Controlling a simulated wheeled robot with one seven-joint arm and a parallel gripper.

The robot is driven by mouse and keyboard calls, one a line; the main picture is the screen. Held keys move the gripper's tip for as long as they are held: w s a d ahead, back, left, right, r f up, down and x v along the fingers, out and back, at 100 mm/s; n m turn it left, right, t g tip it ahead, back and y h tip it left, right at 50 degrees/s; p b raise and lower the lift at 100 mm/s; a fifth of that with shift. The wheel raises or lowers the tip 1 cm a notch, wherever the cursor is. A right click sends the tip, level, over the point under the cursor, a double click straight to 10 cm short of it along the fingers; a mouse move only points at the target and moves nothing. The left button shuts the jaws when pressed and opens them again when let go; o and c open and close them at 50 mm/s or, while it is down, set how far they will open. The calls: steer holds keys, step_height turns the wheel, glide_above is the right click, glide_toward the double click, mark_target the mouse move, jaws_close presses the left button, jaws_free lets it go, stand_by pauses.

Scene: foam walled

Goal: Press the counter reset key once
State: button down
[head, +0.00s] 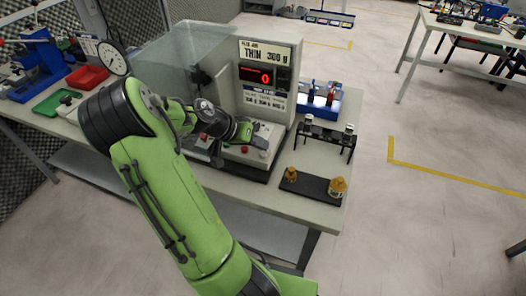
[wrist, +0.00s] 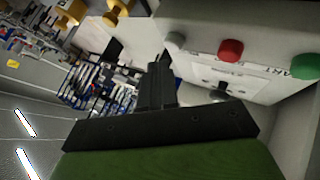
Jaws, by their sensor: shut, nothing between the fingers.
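The test machine (head: 270,50) stands on the bench with a red display (head: 257,76) reading 0. In the wrist view its front panel carries a pale grey key (wrist: 175,40), a red key (wrist: 230,50) and a green key (wrist: 305,66). No readable label marks which is the counter reset key; part of a word shows beside the green one. The red key also shows in the head view (head: 245,149). My gripper (wrist: 163,62) is shut and empty, its tips near the grey key. I cannot tell whether they touch it. In the head view my arm hides the fingertips.
A clear guard (head: 165,60) stands left of the display housing. A black rack (head: 327,134) and a dark tray with brass weights (head: 312,187) sit to the right on the bench.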

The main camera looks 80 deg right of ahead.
mark_target(260, 154)
step_height(260, 154, up, 5)
steer(key=p, duration=0.4)
steer(key=shift+r, duration=0.1)
stand_by(0.8)
